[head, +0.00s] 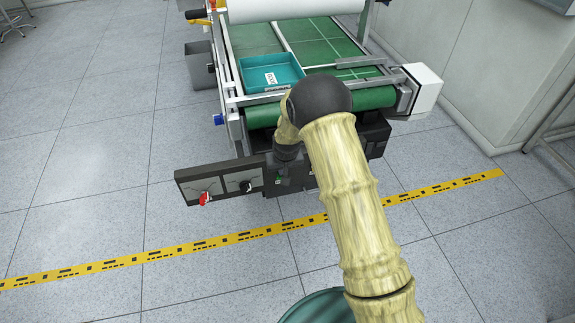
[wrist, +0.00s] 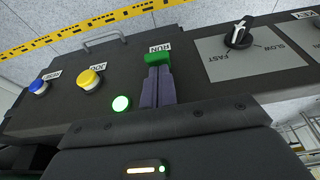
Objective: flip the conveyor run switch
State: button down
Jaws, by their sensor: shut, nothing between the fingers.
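The conveyor run switch is a green block (wrist: 158,59) beside the RUN label (wrist: 159,47) on a dark control panel (wrist: 205,100) in the wrist view. My gripper (wrist: 157,72) is shut and empty, its two purple-grey fingers together. The fingertips overlap the lower edge of the green switch in the picture; I cannot tell whether they touch it. A round green lamp (wrist: 121,103) glows to the left of the fingers. In the head view my arm covers much of the panel, and the run switch cannot be made out clearly.
A yellow button (wrist: 90,80) and a blue button (wrist: 38,87) sit left of the switch. A black speed knob (wrist: 239,35) is at right. The conveyor (head: 310,40) carries a teal tray (head: 251,77). A red rotary switch (head: 204,198) is on the panel's left end.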

jog(key=shift+d, duration=0.5)
jog(key=shift+s+a, duration=0.15)
jog(key=shift+a, duration=0.3)
jog(key=shift+a+f, duration=0.1)
